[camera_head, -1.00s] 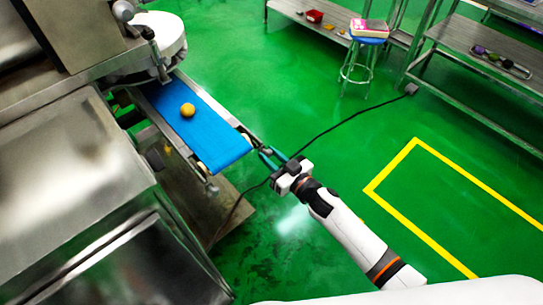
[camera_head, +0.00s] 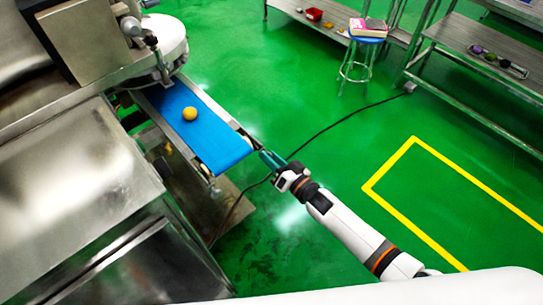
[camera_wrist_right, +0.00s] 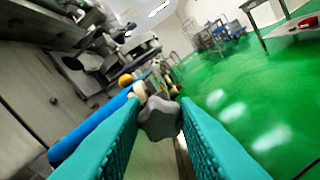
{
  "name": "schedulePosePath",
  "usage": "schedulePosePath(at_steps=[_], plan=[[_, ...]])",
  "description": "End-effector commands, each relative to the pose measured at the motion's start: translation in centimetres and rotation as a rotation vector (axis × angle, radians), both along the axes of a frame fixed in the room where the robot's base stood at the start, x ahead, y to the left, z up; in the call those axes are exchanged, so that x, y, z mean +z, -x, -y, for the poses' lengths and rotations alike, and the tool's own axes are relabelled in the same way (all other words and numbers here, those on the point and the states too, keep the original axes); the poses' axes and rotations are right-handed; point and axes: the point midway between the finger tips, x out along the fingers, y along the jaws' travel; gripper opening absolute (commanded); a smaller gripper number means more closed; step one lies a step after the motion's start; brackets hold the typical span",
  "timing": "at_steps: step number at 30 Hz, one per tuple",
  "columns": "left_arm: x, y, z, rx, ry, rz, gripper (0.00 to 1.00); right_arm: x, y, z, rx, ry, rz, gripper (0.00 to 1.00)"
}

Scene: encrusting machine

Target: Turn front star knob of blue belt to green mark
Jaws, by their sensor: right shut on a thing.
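The blue belt (camera_head: 205,125) sticks out from the machine, with a yellow-orange ball (camera_head: 189,113) on it. In the right wrist view the blue belt (camera_wrist_right: 95,128) runs along the left. The grey star knob (camera_wrist_right: 159,118) sits between the teal fingers of my right gripper (camera_wrist_right: 160,130), which is shut on it. In the head view my right gripper (camera_head: 268,158) is at the belt's front right corner, and the knob is too small to tell there. I cannot make out a green mark in either view. My left gripper is not in view.
The steel machine body (camera_head: 75,165) fills the left side. A blue stool (camera_head: 367,40) with a box on it stands at the back, beside metal shelves (camera_head: 490,60). A black cable (camera_head: 330,127) crosses the green floor.

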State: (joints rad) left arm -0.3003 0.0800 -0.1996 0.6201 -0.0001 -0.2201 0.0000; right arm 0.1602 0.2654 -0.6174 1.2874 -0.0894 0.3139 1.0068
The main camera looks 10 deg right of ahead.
Motion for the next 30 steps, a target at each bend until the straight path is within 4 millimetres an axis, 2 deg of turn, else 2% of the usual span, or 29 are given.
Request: schedulePosePath(at_steps=[8,21,22,24,25,30], plan=[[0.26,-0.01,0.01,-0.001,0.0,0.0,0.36,-0.02,0.0,0.07,0.0,-0.062,-0.045,0.04],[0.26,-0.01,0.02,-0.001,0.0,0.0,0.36,-0.06,0.01,0.07,0.0,-0.069,-0.05,0.04],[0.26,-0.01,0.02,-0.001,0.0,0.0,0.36,-0.07,0.01,0.07,0.0,-0.069,-0.05,0.32],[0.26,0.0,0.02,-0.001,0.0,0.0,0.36,-0.06,0.01,0.07,0.0,-0.069,-0.05,0.43],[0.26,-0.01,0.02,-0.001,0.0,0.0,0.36,-0.06,0.0,0.07,0.0,-0.069,-0.05,0.48],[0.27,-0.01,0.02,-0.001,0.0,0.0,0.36,-0.05,0.0,0.05,0.0,-0.069,-0.05,0.49]])
